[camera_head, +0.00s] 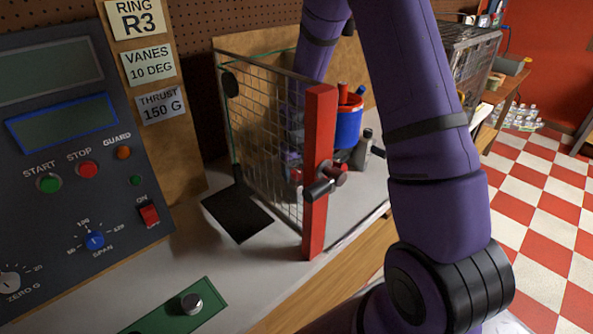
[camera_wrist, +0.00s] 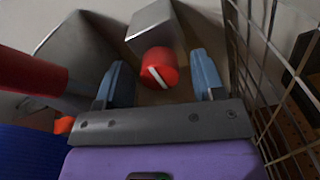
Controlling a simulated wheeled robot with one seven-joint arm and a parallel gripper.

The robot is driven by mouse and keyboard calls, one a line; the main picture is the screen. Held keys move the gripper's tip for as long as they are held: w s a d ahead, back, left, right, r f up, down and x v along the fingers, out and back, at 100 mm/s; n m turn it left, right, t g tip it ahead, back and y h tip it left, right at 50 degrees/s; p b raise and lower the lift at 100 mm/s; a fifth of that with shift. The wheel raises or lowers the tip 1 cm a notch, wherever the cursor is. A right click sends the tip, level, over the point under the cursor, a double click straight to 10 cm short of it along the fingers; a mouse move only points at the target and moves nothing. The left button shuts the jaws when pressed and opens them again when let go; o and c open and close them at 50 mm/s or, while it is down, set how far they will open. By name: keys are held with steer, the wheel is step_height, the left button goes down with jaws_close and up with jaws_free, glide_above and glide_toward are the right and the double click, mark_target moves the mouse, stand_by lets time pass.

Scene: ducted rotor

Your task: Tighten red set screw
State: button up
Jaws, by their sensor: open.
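The red set screw (camera_wrist: 158,66) shows in the wrist view as a round red knob with a white line across its face. It sits at the end of a grey metal block (camera_wrist: 153,20). My gripper (camera_wrist: 160,82) is open, with one blue-grey finger on each side of the red knob. Gaps show between the knob and both fingers, so nothing is gripped. In the head view my purple arm reaches behind the wire mesh guard (camera_head: 262,130), and the mesh and red post hide my gripper and the screw from clear sight.
The guard's red post (camera_head: 319,170) carries a dark handle. A blue cup (camera_head: 348,125) with red-handled tools stands behind it, beside a grey bottle (camera_head: 364,148). In the wrist view, mesh is close on the right and a red handle (camera_wrist: 30,72) on the left.

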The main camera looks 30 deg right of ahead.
step_height(320, 180, up, 11)
stand_by(0.6)
steer(key=shift+d+f, duration=0.1)
steer(key=shift+f, duration=0.05)
stand_by(0.3)
